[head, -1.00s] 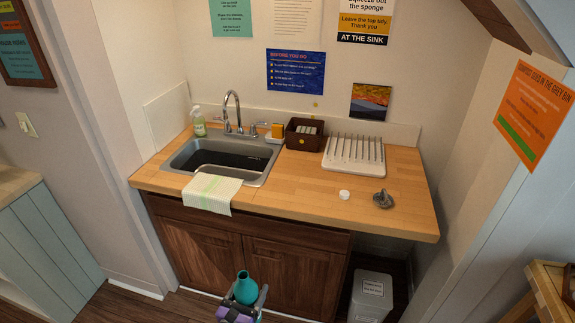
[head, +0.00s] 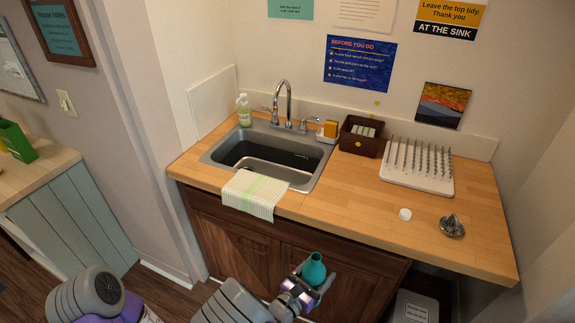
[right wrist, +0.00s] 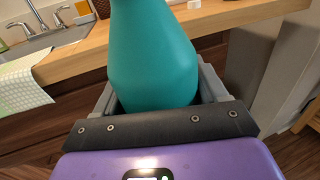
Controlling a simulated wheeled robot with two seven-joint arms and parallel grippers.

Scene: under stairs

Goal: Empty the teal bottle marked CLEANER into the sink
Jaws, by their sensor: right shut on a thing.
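The teal bottle (head: 314,271) is upright, held in front of the cabinet below the counter's front edge. My right gripper (head: 317,277) is shut on its body. In the right wrist view the bottle (right wrist: 155,55) fills the middle, between the fingers; its top is cut off. No CLEANER marking shows on the side in view. The sink (head: 270,158) is set into the counter, up and to the left of the bottle, with a chrome tap (head: 288,105) behind it. My left arm shows at the lower left, but its gripper is out of view.
A striped towel (head: 254,195) hangs over the front edge by the sink. A soap bottle (head: 244,110), brown basket (head: 360,137), drying rack (head: 417,170), small white round thing (head: 405,214) and metal juicer (head: 452,226) stand on the counter. The counter's front middle is clear.

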